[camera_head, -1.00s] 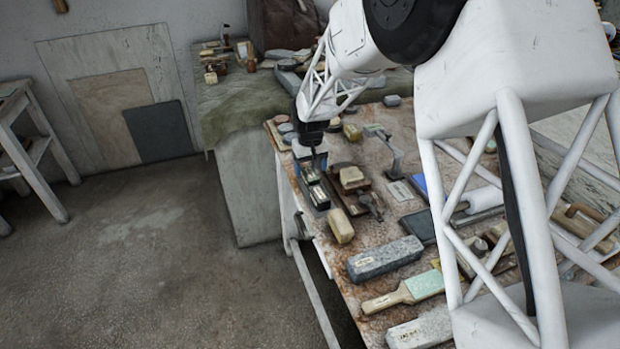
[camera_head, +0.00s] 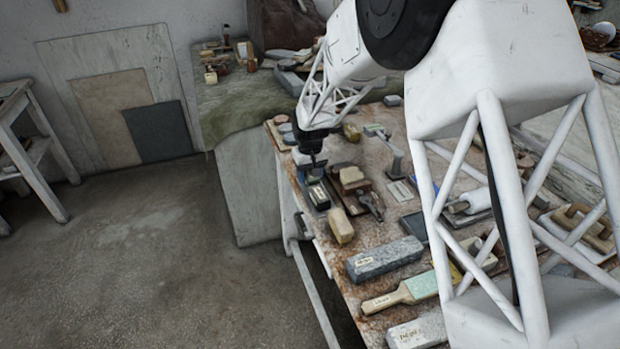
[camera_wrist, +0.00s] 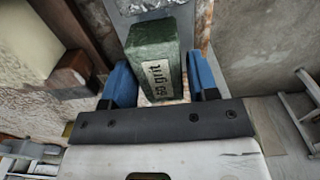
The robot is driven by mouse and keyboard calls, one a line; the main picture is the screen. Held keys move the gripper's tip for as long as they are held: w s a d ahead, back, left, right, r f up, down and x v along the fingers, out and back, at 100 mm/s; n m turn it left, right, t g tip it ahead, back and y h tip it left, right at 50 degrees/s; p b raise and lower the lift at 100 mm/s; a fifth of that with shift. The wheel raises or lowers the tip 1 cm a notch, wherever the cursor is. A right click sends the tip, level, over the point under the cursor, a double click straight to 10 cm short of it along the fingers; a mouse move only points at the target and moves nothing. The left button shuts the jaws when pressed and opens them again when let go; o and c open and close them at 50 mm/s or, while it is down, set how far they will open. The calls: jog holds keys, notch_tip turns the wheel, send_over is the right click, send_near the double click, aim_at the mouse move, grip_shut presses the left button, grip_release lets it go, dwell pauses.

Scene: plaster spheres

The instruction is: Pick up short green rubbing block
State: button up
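The green block (camera_wrist: 155,62) shows in the wrist view, with a pale label that reads "60 grit" upside down. It lies between the two blue fingers of my gripper (camera_wrist: 160,82). The fingers are apart, with a clear gap on the right of the block and a narrower one on the left. In the head view my gripper (camera_head: 313,162) points down over the dark holder at the workbench's left side. The block is small and partly hidden there, so I cannot tell how deep the fingers reach.
Beside it on the workbench lie a tan block on a brown wooden base (camera_head: 352,176) and a yellowish block (camera_head: 340,226). Nearer are a grey stone block (camera_head: 384,258) and a wooden paddle with a green face (camera_head: 422,284). Open floor lies left of the bench.

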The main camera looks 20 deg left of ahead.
aim_at(310, 172)
jog(key=c, duration=0.8)
jog(key=shift+o, duration=0.2)
jog(key=shift+r, duration=0.15)
jog(key=shift+r, duration=4.9)
jog(key=o, duration=0.5)
jog(key=c, duration=0.4)
